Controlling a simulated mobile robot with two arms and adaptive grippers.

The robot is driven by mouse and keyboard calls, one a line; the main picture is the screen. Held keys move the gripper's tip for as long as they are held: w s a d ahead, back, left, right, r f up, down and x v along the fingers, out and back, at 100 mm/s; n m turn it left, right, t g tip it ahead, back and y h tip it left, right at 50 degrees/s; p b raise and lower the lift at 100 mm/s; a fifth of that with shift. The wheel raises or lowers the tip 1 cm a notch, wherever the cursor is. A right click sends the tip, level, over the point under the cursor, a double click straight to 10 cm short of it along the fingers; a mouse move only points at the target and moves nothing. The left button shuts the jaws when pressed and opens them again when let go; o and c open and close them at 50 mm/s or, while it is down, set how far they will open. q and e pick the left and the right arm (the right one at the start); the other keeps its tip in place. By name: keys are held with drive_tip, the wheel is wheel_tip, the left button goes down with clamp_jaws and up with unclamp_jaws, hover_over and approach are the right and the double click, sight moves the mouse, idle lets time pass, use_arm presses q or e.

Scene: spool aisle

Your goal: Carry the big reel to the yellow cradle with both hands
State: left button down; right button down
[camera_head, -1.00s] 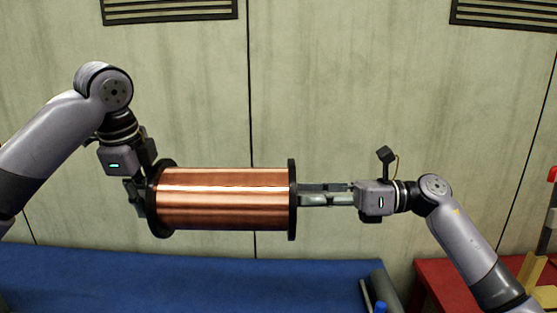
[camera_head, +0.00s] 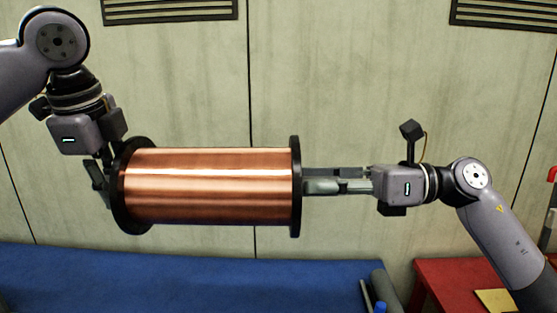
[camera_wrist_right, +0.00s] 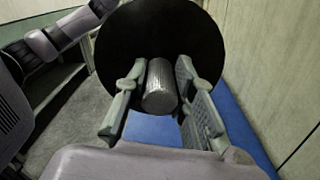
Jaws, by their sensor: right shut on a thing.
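The big reel (camera_head: 205,186), wound with copper wire between two black flanges, hangs level in the air in front of the wall. My right gripper (camera_head: 312,181) is at its right end; the right wrist view shows its fingers (camera_wrist_right: 158,100) around the silver axle stub (camera_wrist_right: 160,88), shut on it, facing the black flange (camera_wrist_right: 160,35). My left gripper (camera_head: 98,183) is at the left flange; its fingertips are mostly hidden, but the reel is carried level between both grippers. No yellow cradle can be made out clearly.
A blue-topped surface (camera_head: 190,280) lies below the reel. A red surface (camera_head: 440,287) with a yellowish piece (camera_head: 497,300) stands at lower right, partly behind my right arm. A grey roll (camera_head: 384,288) and a blue object (camera_head: 380,307) are at the blue surface's right end.

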use_arm(q)
drive_tip(key=shift+s+a+r, duration=0.1)
drive_tip(key=shift+s+r, duration=0.35)
drive_tip(key=shift+r, duration=0.05)
use_arm(e)
drive_tip(key=shift+s+r, duration=0.45)
drive_tip(key=shift+r, duration=0.15)
